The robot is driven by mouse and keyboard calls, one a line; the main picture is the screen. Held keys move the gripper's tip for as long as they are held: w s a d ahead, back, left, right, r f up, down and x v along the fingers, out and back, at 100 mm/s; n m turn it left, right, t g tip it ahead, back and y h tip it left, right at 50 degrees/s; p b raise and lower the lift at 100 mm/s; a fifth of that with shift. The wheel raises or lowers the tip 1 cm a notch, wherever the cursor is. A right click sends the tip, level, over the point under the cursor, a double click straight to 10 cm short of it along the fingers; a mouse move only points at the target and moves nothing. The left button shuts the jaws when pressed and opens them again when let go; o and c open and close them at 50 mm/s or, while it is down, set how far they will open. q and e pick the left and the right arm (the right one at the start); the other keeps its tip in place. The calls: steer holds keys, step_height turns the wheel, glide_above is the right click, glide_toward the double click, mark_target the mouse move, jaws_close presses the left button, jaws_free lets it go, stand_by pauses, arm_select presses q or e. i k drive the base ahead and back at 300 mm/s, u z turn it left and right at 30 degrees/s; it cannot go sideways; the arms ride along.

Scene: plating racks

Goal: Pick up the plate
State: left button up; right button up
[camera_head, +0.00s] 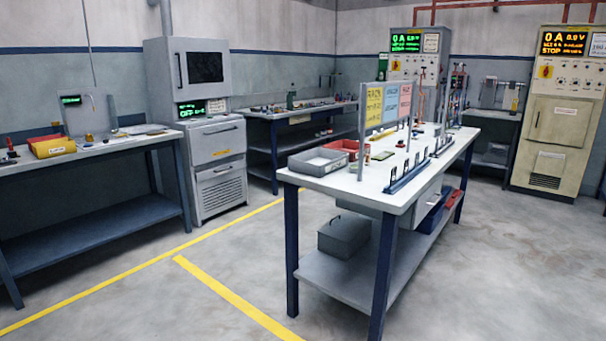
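Neither of my grippers is in view. I cannot tell for sure which thing is the plate. A small flat greenish piece (382,156) lies on the white top of the middle table (345,186). Blue racks (408,177) stand along the table's right edge, with small upright pieces too small to make out. A grey tray (318,161) sits at the table's near left corner, and a red bin (350,147) is just behind it.
A left bench (90,152) holds a yellow bin (54,147). A grey oven-like cabinet (205,120) stands beside it. Coloured signs (389,104) rise over the middle table. A control cabinet (560,120) stands at the right. Open floor (480,280) surrounds the table's near and right sides.

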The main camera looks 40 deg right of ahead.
mark_target(394, 170)
steer(key=z, duration=0.25)
steer(key=i, duration=2.1)
steer(key=z, duration=0.8)
